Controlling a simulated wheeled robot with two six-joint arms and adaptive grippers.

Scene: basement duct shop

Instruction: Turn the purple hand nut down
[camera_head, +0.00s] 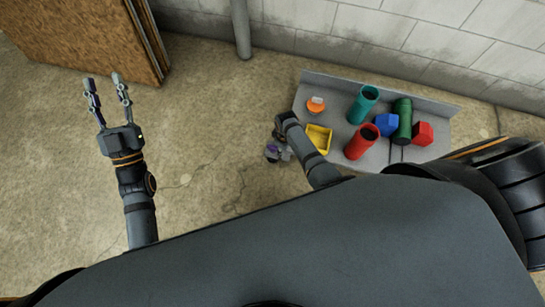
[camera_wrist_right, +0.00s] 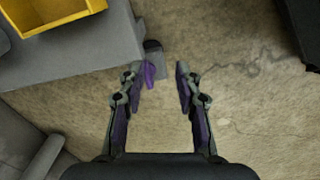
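A small purple piece (camera_wrist_right: 150,74), which looks like the hand nut, shows in the right wrist view beside the left fingertip of my right gripper (camera_wrist_right: 166,78). A grey block and a dark round end lie just beyond it. The right gripper is open, its fingers apart with bare floor between them; I cannot tell whether a finger touches the purple piece. In the head view the right gripper (camera_head: 278,152) is small, at the left edge of the grey bench, and the nut cannot be made out clearly. My left gripper (camera_head: 107,98) is open and empty above the floor, far left.
The grey bench (camera_head: 336,93) against the block wall holds a yellow bin (camera_head: 327,137), an orange item (camera_head: 316,106), teal (camera_head: 362,104), green (camera_head: 403,121) and red (camera_head: 358,145) cylinders, and blue (camera_head: 386,125) and red (camera_head: 423,134) blocks. A brown board (camera_head: 80,35) stands upper left. Floor between is clear.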

